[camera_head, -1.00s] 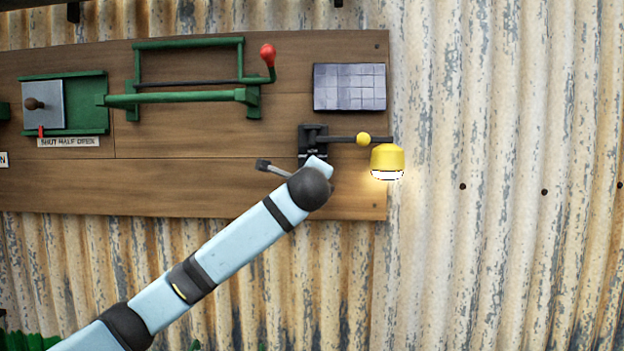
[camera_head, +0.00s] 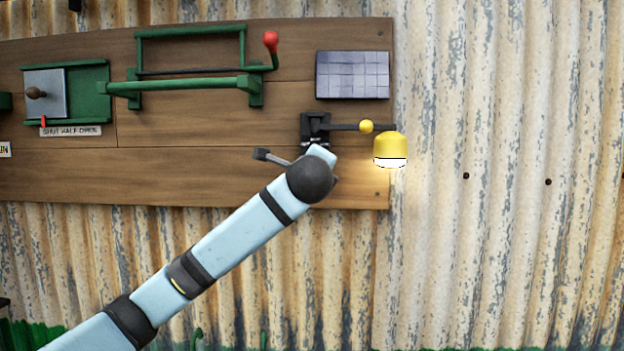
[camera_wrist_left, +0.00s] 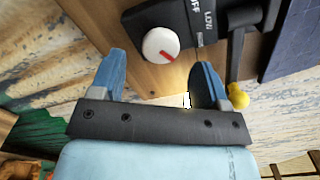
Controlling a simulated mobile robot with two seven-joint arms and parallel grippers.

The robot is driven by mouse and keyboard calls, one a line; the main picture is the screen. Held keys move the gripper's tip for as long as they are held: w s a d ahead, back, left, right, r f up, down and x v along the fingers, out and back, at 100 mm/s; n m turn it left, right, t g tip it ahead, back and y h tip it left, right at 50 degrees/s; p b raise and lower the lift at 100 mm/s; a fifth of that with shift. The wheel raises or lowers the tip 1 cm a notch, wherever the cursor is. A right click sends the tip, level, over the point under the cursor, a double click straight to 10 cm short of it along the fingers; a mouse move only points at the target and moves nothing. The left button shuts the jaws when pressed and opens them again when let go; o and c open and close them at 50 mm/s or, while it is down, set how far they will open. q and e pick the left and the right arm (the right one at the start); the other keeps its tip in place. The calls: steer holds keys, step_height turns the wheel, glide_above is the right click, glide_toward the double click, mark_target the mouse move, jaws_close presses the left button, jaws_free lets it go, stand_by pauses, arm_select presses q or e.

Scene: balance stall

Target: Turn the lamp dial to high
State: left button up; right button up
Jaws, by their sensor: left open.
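The lamp (camera_head: 390,146) has a yellow shade with a white lit underside and hangs at the board's right edge. In the left wrist view the lamp dial (camera_wrist_left: 161,44) is a round white knob with a red pointer mark. Nothing is held. In the head view my own arm hides the dial and the fingers. My right gripper is not in view.
The lamp's dark arm carries a yellow ball (camera_head: 366,126). A solar panel (camera_head: 352,75) is above it. A green frame with a red-knobbed crank (camera_head: 270,42) and a sliding shutter (camera_head: 46,93) are to the left. Bare corrugated wall (camera_head: 500,180) lies to the right.

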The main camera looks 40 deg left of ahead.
arm_select(q)
steer(key=b+v, duration=0.2)
steer(key=v, duration=0.8)
steer(key=shift+w, duration=0.15)
steer(key=w+d+f+h, duration=0.3)
steer(key=f, duration=0.7)
steer(key=w+d+f+h, duration=0.2)
steer(key=w+d+f, duration=0.1)
steer(key=f, duration=0.6)
steer(key=s+d+f+n+g+h, duration=0.1)
steer(key=s+d+f+n+h, duration=0.15)
steer(key=f, duration=0.75)
steer(key=s+d+f+n+g+h, duration=0.1)
steer(key=s+d+f+h, duration=0.15)
steer(key=f, duration=0.75)
steer(key=s+d+f+n+g+h, duration=0.1)
steer(key=d+f, duration=0.2)
steer(key=f, duration=0.7)
steer(key=s+d+f+n+g+h, duration=0.1)
steer(key=s+f+n, duration=0.9)
steer(key=s+f, duration=1.2)
steer(key=s+d, duration=0.1)
steer(key=s, duration=0.3)
steer(key=shift+s+f, duration=0.15)
steer(key=shift+f, duration=0.2)
